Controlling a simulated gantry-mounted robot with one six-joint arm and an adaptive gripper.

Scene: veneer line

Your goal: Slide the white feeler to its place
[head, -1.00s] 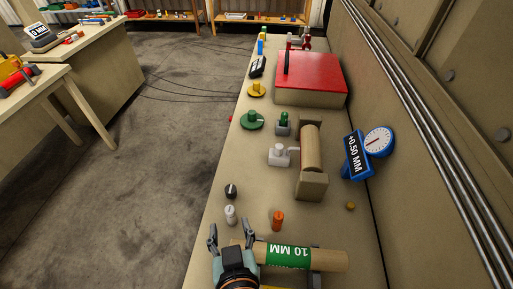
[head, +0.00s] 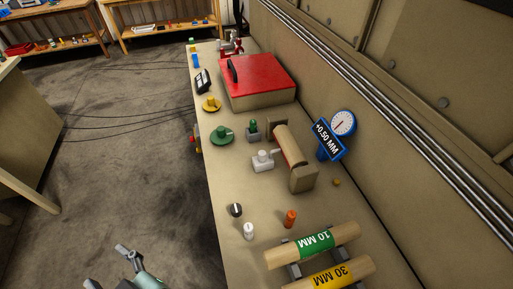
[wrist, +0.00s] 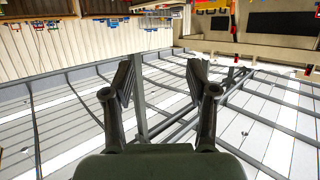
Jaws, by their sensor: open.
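A white block with a knob on top (head: 263,161), which looks like the white feeler, stands on the bench at the left side of a wooden roll (head: 290,146) held between end blocks. A small gap or contact between block and roll cannot be told. A similar green piece (head: 253,130) stands just behind it. My gripper (head: 108,266) is at the lower left in the head view, off the bench over the floor, open and empty. In the wrist view its two fingers (wrist: 161,82) are spread with nothing between them; no feeler shows there.
A blue gauge reading +0.50 MM (head: 330,137) stands right of the roll. A white peg (head: 249,231), a black knob (head: 236,210) and an orange peg (head: 290,218) stand nearer. A red-topped box (head: 262,79) stands behind.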

